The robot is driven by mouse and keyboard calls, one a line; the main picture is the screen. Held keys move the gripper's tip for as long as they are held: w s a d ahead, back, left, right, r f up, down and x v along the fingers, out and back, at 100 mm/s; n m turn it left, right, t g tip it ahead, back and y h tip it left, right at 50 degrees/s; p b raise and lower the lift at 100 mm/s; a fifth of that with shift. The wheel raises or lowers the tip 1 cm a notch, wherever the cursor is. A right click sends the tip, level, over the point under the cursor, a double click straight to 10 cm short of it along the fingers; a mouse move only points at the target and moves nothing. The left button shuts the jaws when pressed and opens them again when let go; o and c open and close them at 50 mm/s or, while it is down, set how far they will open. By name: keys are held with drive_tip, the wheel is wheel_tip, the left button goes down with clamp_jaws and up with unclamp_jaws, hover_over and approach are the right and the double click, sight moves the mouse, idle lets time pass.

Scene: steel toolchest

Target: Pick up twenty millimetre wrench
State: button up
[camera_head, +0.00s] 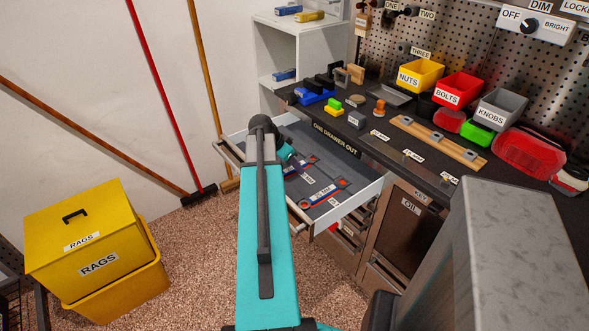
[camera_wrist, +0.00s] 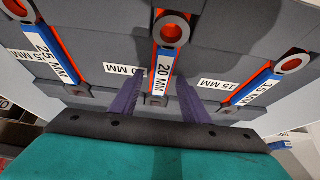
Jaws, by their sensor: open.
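The twenty millimetre wrench (camera_wrist: 164,66) lies in the open drawer in the wrist view, with a blue handle, a white "20 MM" label and a ring end in an orange-red recess. My gripper (camera_wrist: 161,84) is open, its two purple fingers on either side of the lower handle. I cannot tell how far above the handle the fingertips are. In the head view my arm and gripper reach over the drawer (camera_head: 358,203), and they hide part of its contents. I cannot make out the twenty millimetre wrench there.
A wrench labelled 25 MM (camera_wrist: 47,56) lies to the left and one labelled 15 MM (camera_wrist: 262,83) to the right, each in its own recess. The drawer's raised walls surround them. The workbench (camera_head: 400,165) with several bins stands behind the drawer.

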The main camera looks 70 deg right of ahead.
sight(292, 168)
drive_tip(key=shift+f, duration=0.1)
idle(0.3)
clamp_jaws()
drive_tip(key=shift+r, duration=0.2)
wheel_tip(292, 168, up, 10)
drive_tip(key=b, duration=0.1)
idle(0.8)
drive_tip(key=shift+w+f, duration=0.1)
drive_tip(key=shift+w, duration=0.05)
idle(0.4)
